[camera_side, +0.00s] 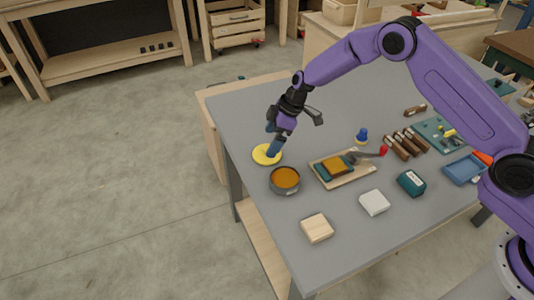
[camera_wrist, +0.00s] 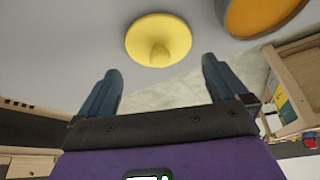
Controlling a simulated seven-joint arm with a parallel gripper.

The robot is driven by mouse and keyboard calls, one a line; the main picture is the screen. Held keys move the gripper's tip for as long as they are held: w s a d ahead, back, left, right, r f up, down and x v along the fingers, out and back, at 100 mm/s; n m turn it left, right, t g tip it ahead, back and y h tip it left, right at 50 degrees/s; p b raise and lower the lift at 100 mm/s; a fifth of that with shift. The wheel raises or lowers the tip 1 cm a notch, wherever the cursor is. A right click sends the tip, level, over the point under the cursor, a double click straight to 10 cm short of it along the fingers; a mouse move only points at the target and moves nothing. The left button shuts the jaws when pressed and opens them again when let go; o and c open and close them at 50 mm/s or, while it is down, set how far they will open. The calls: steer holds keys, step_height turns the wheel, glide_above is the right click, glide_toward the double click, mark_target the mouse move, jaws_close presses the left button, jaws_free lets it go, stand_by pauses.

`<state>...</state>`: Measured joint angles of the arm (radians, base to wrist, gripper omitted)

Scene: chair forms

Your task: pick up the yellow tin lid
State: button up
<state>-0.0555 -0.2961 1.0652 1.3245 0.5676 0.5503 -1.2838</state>
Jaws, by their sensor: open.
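The yellow tin lid (camera_side: 266,155) is a round disc lying on the grey table, near its left edge. In the wrist view the yellow lid (camera_wrist: 158,40) shows a raised knob at its middle. My gripper (camera_side: 273,150) is just above the lid in the side view and hides part of it. In the wrist view my gripper (camera_wrist: 160,82) has its two blue fingers spread wide apart, with nothing between the tips. The lid lies beyond the fingertips, roughly centred between them.
A round tin with orange contents (camera_side: 285,178) stands close beside the lid. A wooden tray (camera_side: 355,180) with blocks and a brush-like tool is to the right. A wooden block (camera_side: 317,228) and a white block (camera_side: 374,202) lie nearer the front. Bare table lies behind the lid.

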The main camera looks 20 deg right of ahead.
mark_target(267, 147)
steer(key=shift+x, duration=2.25)
steer(key=shift+s, duration=0.1)
steer(key=c, duration=0.7)
